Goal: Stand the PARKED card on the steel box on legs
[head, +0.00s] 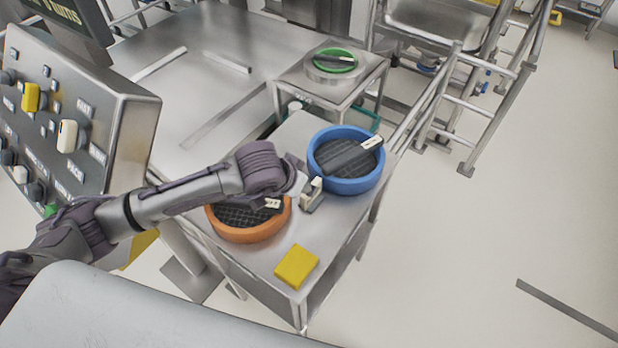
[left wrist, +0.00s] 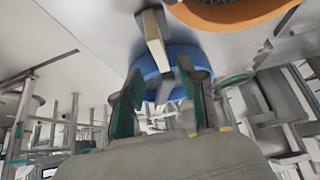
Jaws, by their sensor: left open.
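No PARKED lettering can be read. A small upright piece with a pale face and dark edge (head: 312,195) stands on the steel cart between the two round trays; I cannot tell whether it is the card. It also shows in the left wrist view (left wrist: 156,42), ahead of my open fingers and apart from them. My left gripper (left wrist: 160,92) is open and empty. In the head view its arm reaches over the orange tray, and its fingertips are mostly hidden. A low steel box-like stand on legs (head: 352,88) is behind the cart, with a green-rimmed round piece (head: 335,60) on top.
The cart top (head: 262,262) holds an orange round tray (head: 245,234), a blue round tray (head: 340,184) with a dark handled tool across it, and a yellow block (head: 297,266). A button panel (head: 130,125) stands left. Steel rails and steps (head: 470,110) are at back right. Right floor is mostly clear.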

